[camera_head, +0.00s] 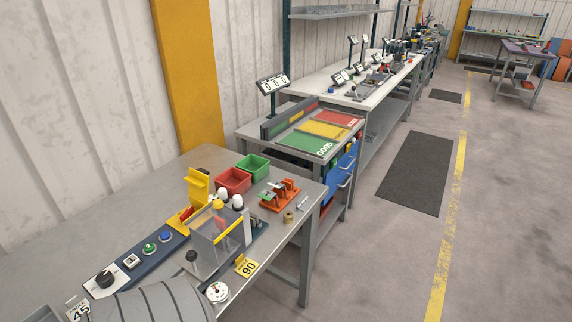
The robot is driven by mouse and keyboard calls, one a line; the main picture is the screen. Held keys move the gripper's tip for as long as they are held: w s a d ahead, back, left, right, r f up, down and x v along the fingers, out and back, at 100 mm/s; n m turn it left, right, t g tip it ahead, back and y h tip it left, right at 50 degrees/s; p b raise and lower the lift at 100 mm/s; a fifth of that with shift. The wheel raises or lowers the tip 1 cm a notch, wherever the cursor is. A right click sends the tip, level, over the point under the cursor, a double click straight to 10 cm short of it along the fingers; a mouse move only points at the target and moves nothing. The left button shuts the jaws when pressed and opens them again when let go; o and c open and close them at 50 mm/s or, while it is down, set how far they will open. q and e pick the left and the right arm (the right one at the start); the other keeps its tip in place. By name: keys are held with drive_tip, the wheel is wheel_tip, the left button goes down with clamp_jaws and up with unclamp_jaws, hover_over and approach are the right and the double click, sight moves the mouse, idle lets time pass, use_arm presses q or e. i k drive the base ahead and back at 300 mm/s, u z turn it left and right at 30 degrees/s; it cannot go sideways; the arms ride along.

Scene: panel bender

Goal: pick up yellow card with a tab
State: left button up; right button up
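A yellow card marked 90 (246,267) is at the front edge of the near grey workbench (165,180), just right of a round white dial (217,292). It looks tilted, and I cannot tell whether it lies flat or leans on something. A whiter card marked 45 (78,310) is at the lower left, partly cut off by the picture edge. Neither of my grippers shows in this view.
A bending machine with a clear guard (215,228) stands behind the yellow card. A control strip (140,258) runs left of it. Red bin (233,181), green bin (253,167) and an orange fixture (279,195) stand farther back. Open floor (380,265) lies to the right.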

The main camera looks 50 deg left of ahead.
sight(245, 266)
drive_tip(key=z, duration=0.05)
drive_tip(key=i, duration=2.35)
drive_tip(key=u, duration=3.1)
